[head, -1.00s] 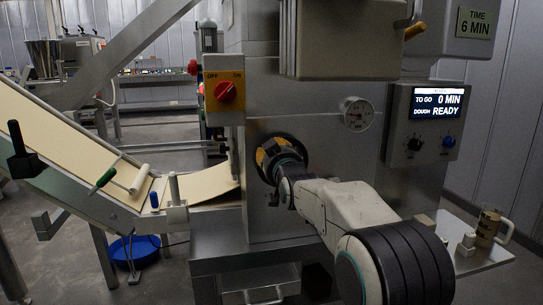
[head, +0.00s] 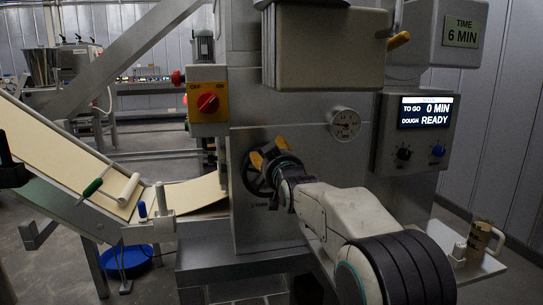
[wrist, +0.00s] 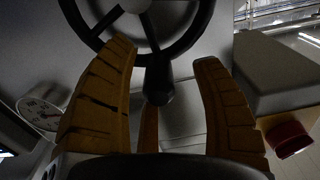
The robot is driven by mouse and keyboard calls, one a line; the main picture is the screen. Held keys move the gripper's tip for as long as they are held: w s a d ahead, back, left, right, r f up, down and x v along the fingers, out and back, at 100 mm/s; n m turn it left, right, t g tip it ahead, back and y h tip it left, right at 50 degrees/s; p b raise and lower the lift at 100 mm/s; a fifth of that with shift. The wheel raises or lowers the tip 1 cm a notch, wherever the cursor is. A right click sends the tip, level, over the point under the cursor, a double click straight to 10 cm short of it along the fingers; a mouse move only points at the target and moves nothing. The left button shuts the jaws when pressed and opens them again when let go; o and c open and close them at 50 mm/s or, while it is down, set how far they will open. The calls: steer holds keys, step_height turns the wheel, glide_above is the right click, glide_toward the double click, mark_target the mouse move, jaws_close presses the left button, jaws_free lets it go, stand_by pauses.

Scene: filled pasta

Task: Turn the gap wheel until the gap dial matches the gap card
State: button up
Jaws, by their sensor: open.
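The gap wheel (head: 250,181) is a dark spoked wheel on the machine's front, partly hidden behind my gripper. In the wrist view its rim (wrist: 88,38) and a spoke cross the top. A dark knob-like handle (wrist: 158,88) lies between the fingers, which stand apart with space on both sides. My gripper (head: 268,152) is open, its yellow fingers at the wheel's upper right; its fingertips also show in the wrist view (wrist: 166,58). The round gap dial (head: 345,123) is right of the wheel; its reading is too small to tell. I cannot make out a gap card.
A red switch (head: 208,102) on a yellow plate is at upper left. A dough sheet (head: 60,140) slopes in from the left. A mug (head: 480,237) stands on a right shelf.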

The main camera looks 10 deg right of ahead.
steer(key=shift+s+f, duration=0.1)
steer(key=shift+s+b, duration=0.35)
steer(key=shift+b, duration=0.1)
steer(key=s+b, duration=0.5)
steer(key=s, duration=0.3)
steer(key=shift+s, duration=0.1)
steer(key=s+r+g+p, duration=0.2)
steer(key=s+g+p, duration=0.3)
steer(key=s+p, duration=0.7)
steer(key=s+r+g+p, duration=0.3)
steer(key=s+g+p, duration=0.1)
steer(key=s+p, duration=0.8)
steer(key=s+r+g+p, duration=0.3)
steer(key=s+g+p, duration=0.2)
steer(key=s+p, duration=0.8)
steer(key=p, duration=0.3)
steer(key=shift+r+g, duration=0.2)
steer(key=shift+g, duration=0.1)
steer(key=shift+f, duration=0.1)
